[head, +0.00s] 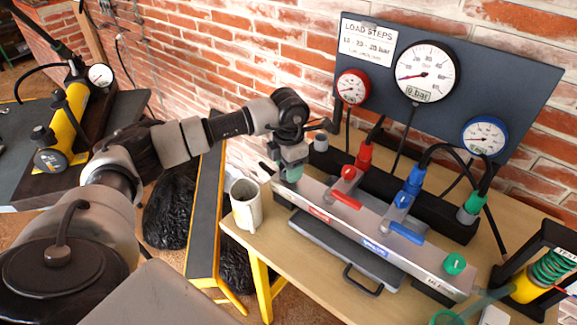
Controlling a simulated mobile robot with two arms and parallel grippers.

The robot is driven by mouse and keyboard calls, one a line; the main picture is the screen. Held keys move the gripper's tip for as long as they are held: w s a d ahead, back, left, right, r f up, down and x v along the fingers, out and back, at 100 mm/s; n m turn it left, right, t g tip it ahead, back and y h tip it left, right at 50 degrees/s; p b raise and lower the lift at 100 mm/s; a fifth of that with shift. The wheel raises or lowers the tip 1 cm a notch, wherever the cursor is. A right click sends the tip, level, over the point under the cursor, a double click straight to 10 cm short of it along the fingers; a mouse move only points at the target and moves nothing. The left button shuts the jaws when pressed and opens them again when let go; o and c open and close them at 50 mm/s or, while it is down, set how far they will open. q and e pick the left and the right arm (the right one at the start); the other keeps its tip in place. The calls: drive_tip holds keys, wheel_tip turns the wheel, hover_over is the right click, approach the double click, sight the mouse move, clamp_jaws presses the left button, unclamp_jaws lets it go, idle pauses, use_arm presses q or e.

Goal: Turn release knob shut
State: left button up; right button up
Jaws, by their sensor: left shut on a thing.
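My left gripper (292,162) reaches over the left end of the grey metal manifold (348,222) and points down. It is shut on a green knob (293,173) there, and its fingers hide much of it. A second green knob (455,264) sits at the manifold's right end, clear of the gripper. I cannot read a label that tells which is the release knob, nor how far either is turned. My right gripper is not in view.
A red lever (346,200) and a blue lever (406,233) lie along the manifold. Gauges on a dark panel (523,80) include a large white one (425,72). A mug (246,206) stands left on the wooden table. Hoses run behind the manifold.

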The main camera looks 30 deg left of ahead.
use_arm(q)
drive_tip(key=o, duration=0.9)
wheel_tip(320, 180, up, 11)
drive_tip(key=shift+f, duration=0.1)
idle(0.3)
